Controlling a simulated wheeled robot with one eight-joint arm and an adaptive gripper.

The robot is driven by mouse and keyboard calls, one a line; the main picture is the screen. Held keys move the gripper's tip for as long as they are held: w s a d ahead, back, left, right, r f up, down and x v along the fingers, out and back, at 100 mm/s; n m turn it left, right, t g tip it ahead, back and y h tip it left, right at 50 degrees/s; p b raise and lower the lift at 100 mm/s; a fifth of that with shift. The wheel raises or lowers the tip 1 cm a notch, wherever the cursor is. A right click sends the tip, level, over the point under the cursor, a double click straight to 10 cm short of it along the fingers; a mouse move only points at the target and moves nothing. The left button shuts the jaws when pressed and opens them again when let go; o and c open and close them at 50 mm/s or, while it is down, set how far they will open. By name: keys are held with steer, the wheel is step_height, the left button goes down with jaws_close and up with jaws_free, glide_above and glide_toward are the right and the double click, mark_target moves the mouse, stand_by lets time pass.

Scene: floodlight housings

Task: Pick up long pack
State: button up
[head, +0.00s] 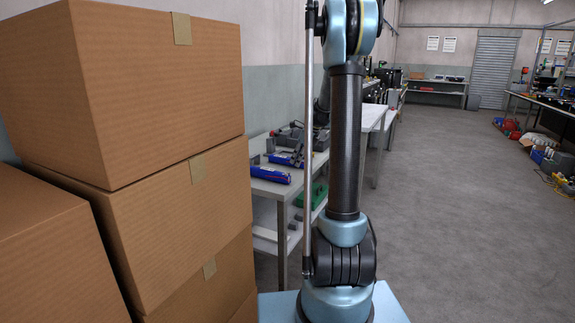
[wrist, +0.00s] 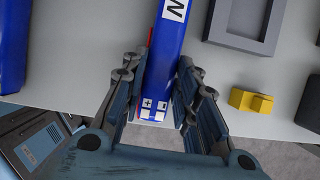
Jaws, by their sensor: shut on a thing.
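A long blue pack (wrist: 162,65) with a white letter label and small white marks near its end lies between the fingers of my gripper (wrist: 157,75) in the wrist view. The fingers are shut on its near end, one on each side. Its far end runs out of the picture at the top. A second blue pack (wrist: 12,45) lies apart at the left edge. In the head view, a blue pack (head: 270,175) lies near the table's front edge and another (head: 286,160) is just behind it. I cannot tell there which is held; my gripper is not clearly visible.
A grey open tray (wrist: 243,22) and a yellow block (wrist: 251,101) are on the table right of the held pack. A green item (head: 312,196) is on the shelf below. Stacked cardboard boxes (head: 180,110) stand close at left.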

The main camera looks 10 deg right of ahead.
step_height(320, 180, up, 10)
stand_by(0.7)
stand_by(0.4)
